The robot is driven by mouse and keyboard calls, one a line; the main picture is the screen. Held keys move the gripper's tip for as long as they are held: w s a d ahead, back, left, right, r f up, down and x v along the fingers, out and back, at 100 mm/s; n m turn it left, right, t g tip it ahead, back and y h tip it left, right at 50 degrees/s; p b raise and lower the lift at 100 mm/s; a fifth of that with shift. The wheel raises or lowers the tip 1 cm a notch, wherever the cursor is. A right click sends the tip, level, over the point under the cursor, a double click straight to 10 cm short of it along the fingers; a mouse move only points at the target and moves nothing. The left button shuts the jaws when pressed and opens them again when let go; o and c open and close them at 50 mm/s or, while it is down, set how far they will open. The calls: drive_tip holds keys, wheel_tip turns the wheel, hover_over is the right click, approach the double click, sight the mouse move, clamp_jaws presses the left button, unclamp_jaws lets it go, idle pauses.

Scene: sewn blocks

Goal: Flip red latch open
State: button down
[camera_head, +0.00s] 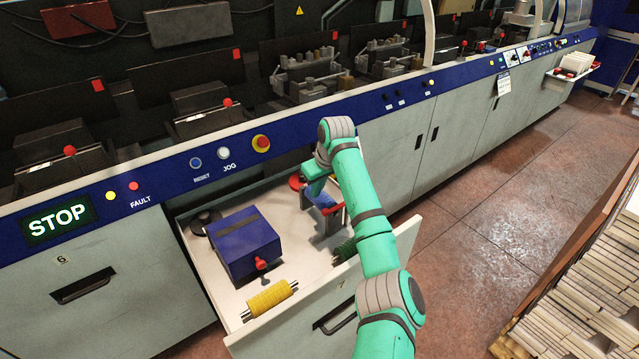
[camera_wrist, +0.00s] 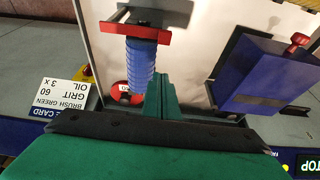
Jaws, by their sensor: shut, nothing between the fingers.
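The blue box (camera_head: 243,245) sits in the open drawer, and a small red latch-like knob (camera_head: 262,264) is on its front side. In the wrist view the blue box (camera_wrist: 262,72) is at the right, with its red knob (camera_wrist: 299,41) at the upper right. My gripper (camera_wrist: 158,92) is shut and empty, to the left of the box in the wrist view and apart from it. In the head view my arm reaches over the drawer's right part, and my fingertips are hard to make out.
Beside my gripper is a blue ribbed roll (camera_wrist: 141,65) with a red bracket (camera_wrist: 135,28) and red disc (camera_wrist: 126,92). A yellow roll (camera_head: 268,299) and a dark green brush (camera_head: 345,250) lie in the drawer (camera_head: 222,292). The blue machine panel (camera_head: 175,165) runs behind.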

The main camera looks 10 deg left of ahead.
drive_tip(key=s+d+f, duration=0.2)
drive_tip(key=f, duration=0.1)
idle(0.6)
drive_tip(key=shift+d+f, duration=0.1)
